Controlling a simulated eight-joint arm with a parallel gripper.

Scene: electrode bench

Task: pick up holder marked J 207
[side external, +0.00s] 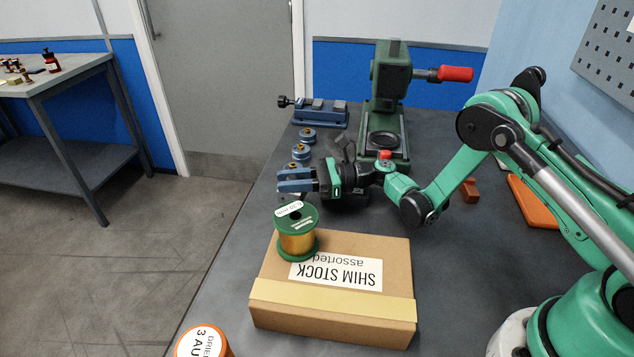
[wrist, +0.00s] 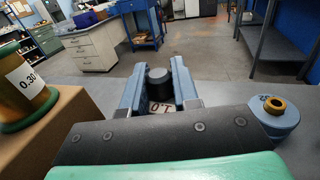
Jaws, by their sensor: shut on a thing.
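My gripper (side external: 281,180) is low over the bench in the side view, its blue fingers pointing left. In the wrist view my gripper (wrist: 154,66) is shut on a holder with a dark round top (wrist: 158,82). A white label on it shows only part of its marking, like "0" and a stroke; I cannot read J 207 in full. The lower part of the holder is hidden by my gripper's body. In the side view the fingers hide it, and I cannot tell whether it touches the bench.
Blue holders with brass centres stand behind the gripper, one (side external: 308,134) farther back and one (side external: 301,152) nearer; one shows right in the wrist view (wrist: 275,122). A shim stock box (side external: 335,307) with a spool (side external: 297,238) stands in front. A green press (side external: 390,85) and blue vise (side external: 320,115) stand behind.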

